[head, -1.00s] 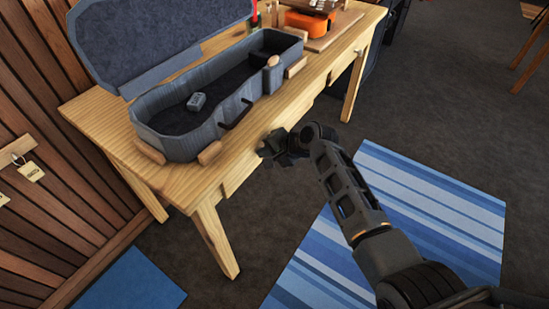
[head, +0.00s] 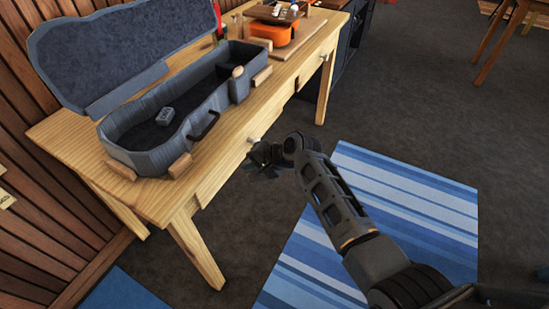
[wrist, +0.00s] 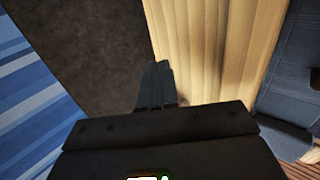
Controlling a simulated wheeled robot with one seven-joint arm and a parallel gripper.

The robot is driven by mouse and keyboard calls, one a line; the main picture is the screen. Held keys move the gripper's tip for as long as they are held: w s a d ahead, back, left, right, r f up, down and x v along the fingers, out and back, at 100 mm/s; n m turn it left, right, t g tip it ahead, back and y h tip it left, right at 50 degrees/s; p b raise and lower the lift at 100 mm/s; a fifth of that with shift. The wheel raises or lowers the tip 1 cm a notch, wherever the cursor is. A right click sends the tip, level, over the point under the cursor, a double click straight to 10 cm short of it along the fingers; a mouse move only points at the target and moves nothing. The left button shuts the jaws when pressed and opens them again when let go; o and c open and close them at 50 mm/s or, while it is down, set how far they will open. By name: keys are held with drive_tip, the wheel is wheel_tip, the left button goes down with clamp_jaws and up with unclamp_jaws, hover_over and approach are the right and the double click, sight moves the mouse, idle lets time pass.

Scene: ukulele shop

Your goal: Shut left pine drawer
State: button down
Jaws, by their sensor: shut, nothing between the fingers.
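The left pine drawer (head: 216,180) is in the front of the pine table (head: 75,137), below the ukulele case. Its front looks close to flush with the table, but I cannot tell whether a small gap is left. My gripper (head: 262,166) is just in front of the drawer, low beside the table edge. In the wrist view its fingers (wrist: 158,85) are together and empty, beside the pine wood. I cannot tell whether they touch the drawer.
An open grey ukulele case (head: 150,155) with a small grey block (head: 165,116) inside stands on the table between wooden blocks. An orange ukulele (head: 275,32) lies farther back. A blue striped rug (head: 400,210) and open dark floor are to the right.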

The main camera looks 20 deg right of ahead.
drive_tip(key=v, duration=0.9)
drive_tip(key=shift+p, duration=0.35)
drive_tip(key=s+d+f+n+t+h, duration=0.1)
drive_tip(key=s+f+n+t+h, duration=0.15)
drive_tip(key=s, duration=0.95)
drive_tip(key=s+d+f+n+t+h, duration=0.15)
drive_tip(key=s+f, duration=0.25)
drive_tip(key=s, duration=0.9)
drive_tip(key=s+r+n+t+h, duration=0.1)
drive_tip(key=s+r+n+t, duration=0.2)
drive_tip(key=s+r, duration=1.8)
drive_tip(key=r+n, duration=0.1)
drive_tip(key=n, duration=0.2)
drive_tip(key=shift+s+h, duration=0.2)
drive_tip(key=shift+h, duration=0.2)
drive_tip(key=shift+a, duration=0.15)
